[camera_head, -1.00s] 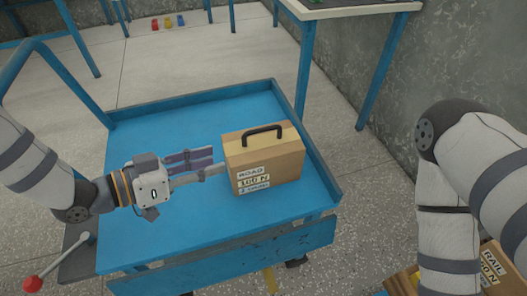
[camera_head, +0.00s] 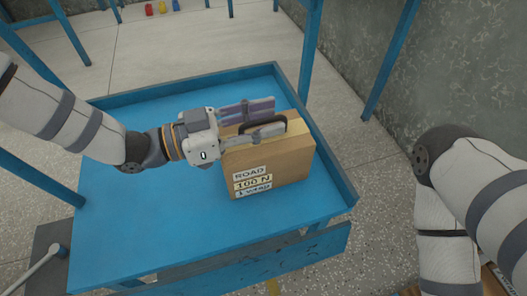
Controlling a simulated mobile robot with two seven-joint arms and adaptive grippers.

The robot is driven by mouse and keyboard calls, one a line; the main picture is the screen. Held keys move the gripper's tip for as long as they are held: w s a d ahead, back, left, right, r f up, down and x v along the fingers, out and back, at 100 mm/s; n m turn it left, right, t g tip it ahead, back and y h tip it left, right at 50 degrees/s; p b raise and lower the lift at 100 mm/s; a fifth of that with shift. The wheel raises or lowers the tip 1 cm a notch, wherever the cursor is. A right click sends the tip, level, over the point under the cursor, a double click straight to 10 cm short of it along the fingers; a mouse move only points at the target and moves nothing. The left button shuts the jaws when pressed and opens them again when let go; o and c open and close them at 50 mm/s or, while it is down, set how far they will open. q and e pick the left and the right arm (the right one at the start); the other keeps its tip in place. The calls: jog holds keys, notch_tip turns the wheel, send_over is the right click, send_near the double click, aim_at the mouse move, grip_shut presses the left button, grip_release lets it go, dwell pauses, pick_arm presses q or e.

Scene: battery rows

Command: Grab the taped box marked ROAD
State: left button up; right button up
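The taped box marked ROAD (camera_head: 285,165) is a tan case with a pale tape strip along its top, a dark handle and white labels reading ROAD and 100 N. It stands upright on the blue cart top (camera_head: 140,215), towards the right side. My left gripper (camera_head: 280,116) is at the top of the box, its two fingers apart on either side of the dark handle (camera_head: 270,122). The near finger hides part of the handle, so I cannot tell whether it touches. My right gripper is out of view; only my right arm shows at the right.
The cart has a raised blue rim (camera_head: 325,150) at its right and back. Blue table legs (camera_head: 390,60) stand behind it, near a grey wall (camera_head: 460,70). Small coloured batteries (camera_head: 162,7) stand far back. The cart's left part is clear.

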pick_arm(q)
grip_shut()
jog(key=shift+r, duration=0.15)
jog(key=shift+r, duration=0.1)
